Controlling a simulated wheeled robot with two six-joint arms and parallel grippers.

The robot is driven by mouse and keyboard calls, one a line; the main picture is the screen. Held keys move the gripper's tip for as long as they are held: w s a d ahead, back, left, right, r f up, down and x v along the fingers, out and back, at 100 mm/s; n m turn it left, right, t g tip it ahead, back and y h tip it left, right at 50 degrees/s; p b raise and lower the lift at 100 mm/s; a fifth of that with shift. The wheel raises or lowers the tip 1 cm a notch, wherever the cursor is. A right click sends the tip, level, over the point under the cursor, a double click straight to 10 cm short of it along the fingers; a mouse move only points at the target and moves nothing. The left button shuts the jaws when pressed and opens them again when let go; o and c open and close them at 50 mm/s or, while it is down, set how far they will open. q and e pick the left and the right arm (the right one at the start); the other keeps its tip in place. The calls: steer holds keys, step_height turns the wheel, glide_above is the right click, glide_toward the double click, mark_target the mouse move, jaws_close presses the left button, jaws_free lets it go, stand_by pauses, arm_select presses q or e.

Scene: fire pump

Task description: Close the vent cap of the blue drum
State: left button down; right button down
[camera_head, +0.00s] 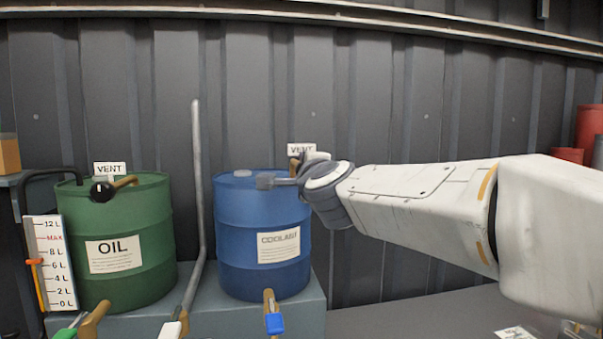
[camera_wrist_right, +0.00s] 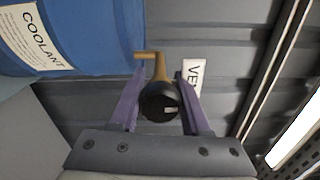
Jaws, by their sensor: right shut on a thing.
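The blue drum (camera_head: 258,215) with a coolant label stands on a grey-blue plinth, and its side also shows in the right wrist view (camera_wrist_right: 85,35). Its vent cap is a black round knob (camera_wrist_right: 160,101) on a brass stem (camera_wrist_right: 150,58). My right gripper (camera_head: 284,173) is at the drum's top right edge, just below a VENT sign (camera_head: 302,149). Its two purple fingers stand on either side of the black knob and are shut on it. In the head view my gripper mostly hides this knob. My left gripper is not in view.
A green OIL drum (camera_head: 125,225) with its own black vent knob (camera_head: 102,191) stands to the left. A grey upright pipe (camera_head: 197,180) runs between the drums. Taps (camera_head: 274,322) stick out in front. A ribbed dark wall (camera_head: 420,100) is close behind.

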steer(key=shift+m, duration=0.4)
steer(key=shift+c, duration=1.8)
jaws_free()
steer(key=s+d, duration=0.2)
steer(key=s, duration=0.8)
steer(key=shift+s, duration=0.15)
